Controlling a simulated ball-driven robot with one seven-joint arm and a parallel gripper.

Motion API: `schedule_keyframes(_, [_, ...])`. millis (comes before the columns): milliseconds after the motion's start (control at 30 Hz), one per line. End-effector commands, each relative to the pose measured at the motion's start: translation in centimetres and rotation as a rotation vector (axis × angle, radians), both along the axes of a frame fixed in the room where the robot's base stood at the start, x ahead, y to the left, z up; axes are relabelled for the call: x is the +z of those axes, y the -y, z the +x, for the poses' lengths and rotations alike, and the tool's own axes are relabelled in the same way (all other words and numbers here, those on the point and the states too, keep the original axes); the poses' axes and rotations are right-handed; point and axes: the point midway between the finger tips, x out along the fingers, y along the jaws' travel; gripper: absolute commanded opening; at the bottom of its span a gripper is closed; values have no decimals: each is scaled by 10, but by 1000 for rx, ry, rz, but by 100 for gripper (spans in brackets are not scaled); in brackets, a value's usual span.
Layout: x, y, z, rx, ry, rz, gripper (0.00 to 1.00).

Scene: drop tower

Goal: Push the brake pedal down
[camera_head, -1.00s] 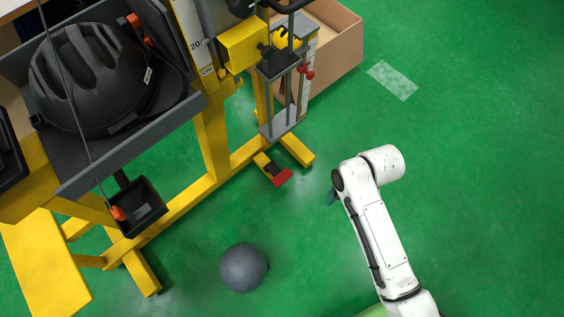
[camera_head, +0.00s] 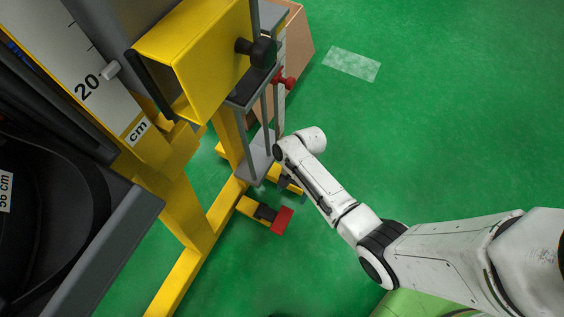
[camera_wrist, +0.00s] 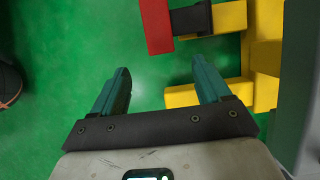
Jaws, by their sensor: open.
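The brake pedal has a red pad (camera_head: 282,219) on a dark arm, low on the yellow frame near the floor. In the wrist view the red pad (camera_wrist: 156,24) is at the top, ahead of my fingers, joined to a black link. In the head view my gripper (camera_head: 285,183) is mostly hidden under my wrist, close to the frame's foot and behind the pedal in the picture. It appears apart from the pedal.
The yellow frame (camera_head: 174,283) fills the left, with a yellow box (camera_head: 192,55) and a ruler above. A grey platform (camera_head: 253,160) hangs beside my wrist. A cardboard box (camera_head: 296,45) stands behind. Green floor (camera_head: 440,120) is open at right.

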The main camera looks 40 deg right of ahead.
Motion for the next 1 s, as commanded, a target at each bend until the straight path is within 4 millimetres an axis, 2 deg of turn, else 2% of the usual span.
schedule_keyframes(300, [-54, -20, -7, 3, -1, 1, 77])
schedule_keyframes(500, [-81, -31, -11, 4, -1, 1, 77])
schedule_keyframes(700, [-93, -37, -12, 3, 0, 0, 77])
schedule_keyframes(1000, [-93, -38, -13, 3, 0, 0, 77])
